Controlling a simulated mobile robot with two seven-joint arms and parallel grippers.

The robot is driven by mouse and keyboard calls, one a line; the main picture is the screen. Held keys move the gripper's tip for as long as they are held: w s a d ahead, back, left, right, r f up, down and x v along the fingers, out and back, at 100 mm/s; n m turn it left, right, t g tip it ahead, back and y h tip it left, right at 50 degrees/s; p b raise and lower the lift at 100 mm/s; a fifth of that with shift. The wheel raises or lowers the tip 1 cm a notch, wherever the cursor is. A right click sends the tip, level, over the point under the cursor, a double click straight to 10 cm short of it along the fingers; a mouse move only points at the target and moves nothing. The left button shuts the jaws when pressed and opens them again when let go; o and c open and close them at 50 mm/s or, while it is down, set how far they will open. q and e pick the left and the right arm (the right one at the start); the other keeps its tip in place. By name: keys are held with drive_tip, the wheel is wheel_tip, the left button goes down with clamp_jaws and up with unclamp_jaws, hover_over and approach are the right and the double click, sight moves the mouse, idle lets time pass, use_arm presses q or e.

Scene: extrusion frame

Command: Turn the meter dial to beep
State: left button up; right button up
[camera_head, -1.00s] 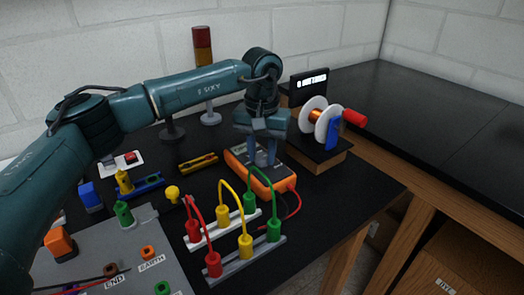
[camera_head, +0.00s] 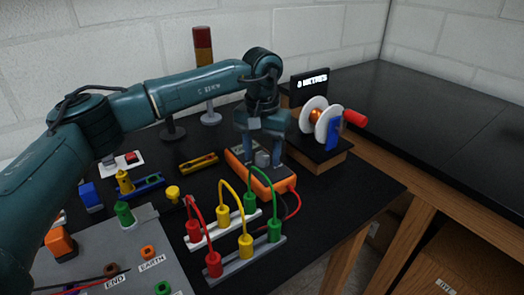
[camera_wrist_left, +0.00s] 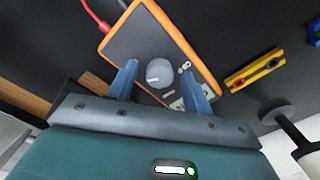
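The orange-edged meter (camera_head: 284,184) lies on the black bench with its dark face up. Its round grey dial (camera_wrist_left: 159,73) carries a white pointer mark and shows between my fingers; in the head view the dial (camera_head: 262,158) is partly hidden. My left gripper (camera_head: 262,163) points down over the meter, and its blue fingers are spread. In the wrist view the left gripper (camera_wrist_left: 158,65) has one finger on each side of the dial, with gaps visible. My right gripper is out of view.
Red, yellow and green leads (camera_head: 223,215) arch up in front of the meter. The bench at right is clear.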

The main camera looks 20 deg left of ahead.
sight(262, 157)
use_arm(q)
wheel_tip(262, 157, up, 13)
idle(0.7)
